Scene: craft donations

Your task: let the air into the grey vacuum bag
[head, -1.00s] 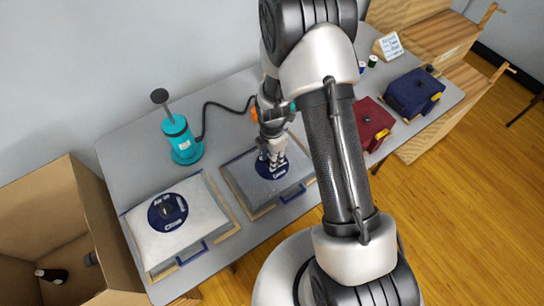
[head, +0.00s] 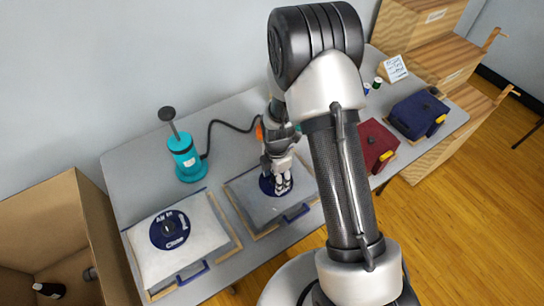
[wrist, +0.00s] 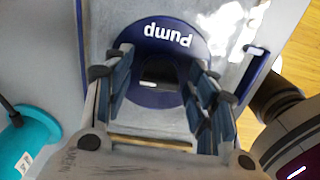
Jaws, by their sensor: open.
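The grey vacuum bag (head: 245,197) lies flat on the table, with a round dark blue dial on top, partly hidden by my gripper in the head view. In the wrist view the dial (wrist: 183,35) shows the word "Pump", upside down, and a dark knob (wrist: 158,72) in its middle. My gripper (head: 283,187) is over this dial, pointing down. In the wrist view its open fingers (wrist: 163,88) stand on either side of the knob. I cannot tell whether they touch it.
A white bag (head: 150,255) with a similar dial (head: 169,229) lies to the left. A teal pump (head: 186,158) with a black hose stands behind. Red (head: 377,140) and navy (head: 417,113) bags lie to the right. A cardboard box (head: 85,215) stands at far left.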

